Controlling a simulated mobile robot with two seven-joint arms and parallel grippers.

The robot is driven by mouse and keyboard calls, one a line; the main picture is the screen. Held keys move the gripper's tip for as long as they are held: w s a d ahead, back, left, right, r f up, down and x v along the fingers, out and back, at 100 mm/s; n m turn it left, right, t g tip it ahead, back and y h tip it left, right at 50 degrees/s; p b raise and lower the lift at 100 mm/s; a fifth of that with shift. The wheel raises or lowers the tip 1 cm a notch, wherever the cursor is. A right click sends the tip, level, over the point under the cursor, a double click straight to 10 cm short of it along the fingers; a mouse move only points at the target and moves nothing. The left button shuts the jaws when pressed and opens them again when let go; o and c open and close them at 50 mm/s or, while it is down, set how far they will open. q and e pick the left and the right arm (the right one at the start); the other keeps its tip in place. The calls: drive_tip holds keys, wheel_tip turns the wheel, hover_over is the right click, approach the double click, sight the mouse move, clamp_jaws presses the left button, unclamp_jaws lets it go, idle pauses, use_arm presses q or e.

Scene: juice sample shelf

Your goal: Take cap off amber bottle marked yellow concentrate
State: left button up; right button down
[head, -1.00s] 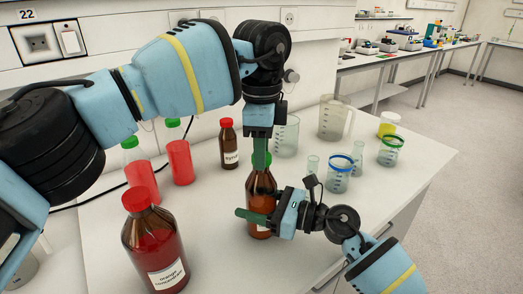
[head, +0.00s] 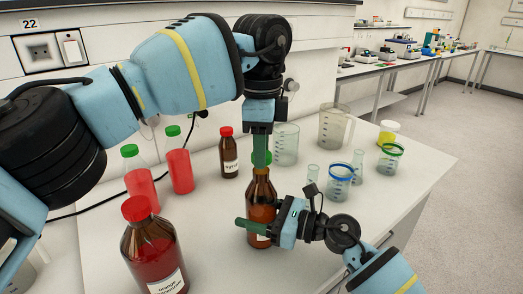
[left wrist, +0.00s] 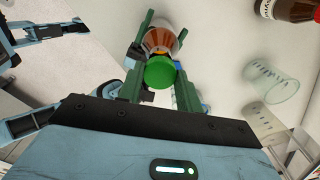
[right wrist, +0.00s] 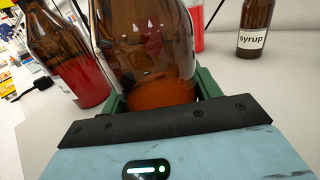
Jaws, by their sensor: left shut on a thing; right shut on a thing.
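The amber bottle (head: 262,190) with brown liquid stands upright on the bench in the head view. Its label is mostly hidden and unreadable there. My right gripper (head: 257,228) is shut around its lower body from the right; the right wrist view shows the bottle (right wrist: 152,50) close up. My left gripper (head: 261,150) comes from above, shut on the green cap (head: 262,158). The left wrist view shows the cap (left wrist: 160,72) between the fingers, over the bottle. The cap is in line with the neck; I cannot tell whether they still touch.
A large orange concentrate bottle (head: 150,250) stands front left. Two green-capped red bottles (head: 140,185) and a syrup bottle (head: 228,155) stand behind. Beakers and cylinders (head: 340,183) stand on the right. The bench's front right is clear.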

use_arm(q)
drive_tip(key=shift+r, duration=1.6)
use_arm(e)
drive_tip(key=shift+c, duration=1.3)
unclamp_jaws()
use_arm(q)
drive_tip(key=f, duration=0.1)
drive_tip(key=f+b, duration=0.1)
drive_tip(key=f, duration=0.2)
drive_tip(key=shift+w+b, duration=0.3)
use_arm(e)
drive_tip(key=v, duration=1.1)
drive_tip(key=shift+f, duration=0.1)
use_arm(q)
drive_tip(key=shift+f+g, duration=0.2)
drive_tip(key=shift+g, duration=0.1)
use_arm(e)
drive_tip(key=shift+s+d, duration=0.2)
drive_tip(key=shift+d, duration=0.25)
